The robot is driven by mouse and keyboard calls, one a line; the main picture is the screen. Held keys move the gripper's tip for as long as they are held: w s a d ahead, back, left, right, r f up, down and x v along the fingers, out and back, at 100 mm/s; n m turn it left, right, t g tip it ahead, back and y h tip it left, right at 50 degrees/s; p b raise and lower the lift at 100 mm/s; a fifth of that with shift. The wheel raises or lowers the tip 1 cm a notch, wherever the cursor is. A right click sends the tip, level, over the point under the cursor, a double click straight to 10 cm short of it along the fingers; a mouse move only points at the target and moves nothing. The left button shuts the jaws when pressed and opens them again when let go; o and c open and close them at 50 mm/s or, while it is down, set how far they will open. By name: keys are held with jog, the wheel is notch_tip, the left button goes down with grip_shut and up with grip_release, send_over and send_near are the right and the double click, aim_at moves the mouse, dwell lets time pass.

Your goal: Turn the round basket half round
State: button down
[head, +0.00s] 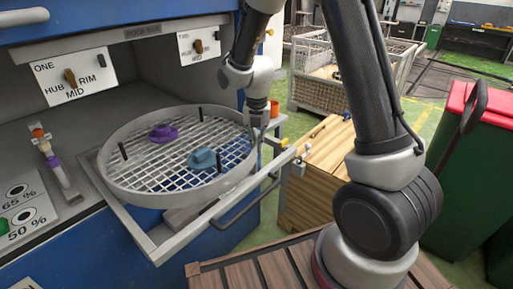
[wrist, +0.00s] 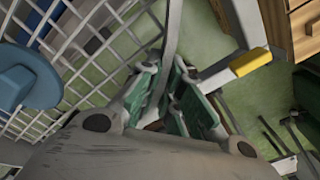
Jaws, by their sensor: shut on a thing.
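The round basket (head: 150,198) is a grey ring with a white wire mesh floor, sitting in a pulled-out grey frame. A purple piece (head: 163,133) lies on the mesh toward the back and a blue piece (head: 203,159) toward the front right. Several black pegs stand up inside the rim. My gripper (head: 258,143) is at the basket's right side, its tips partly hidden in the head view. In the wrist view my gripper (wrist: 174,95) is shut on the basket's rim (wrist: 173,32), which runs between the green finger pads. The blue piece (wrist: 28,75) shows at the left there.
The frame's handle (head: 245,203) and yellow-tipped bar (head: 284,143) lie close to my gripper. A dial plate (head: 75,76) and a second plate (head: 200,42) are on the cabinet behind. A wooden cabinet (head: 318,165), a wire crate (head: 318,92) and a green bin (head: 470,165) stand to the right.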

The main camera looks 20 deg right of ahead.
jog(key=shift+w+d, duration=0.1)
jog(key=shift+w, duration=0.1)
jog(key=c, duration=1.6)
grip_release()
notch_tip(320, 180, up, 12)
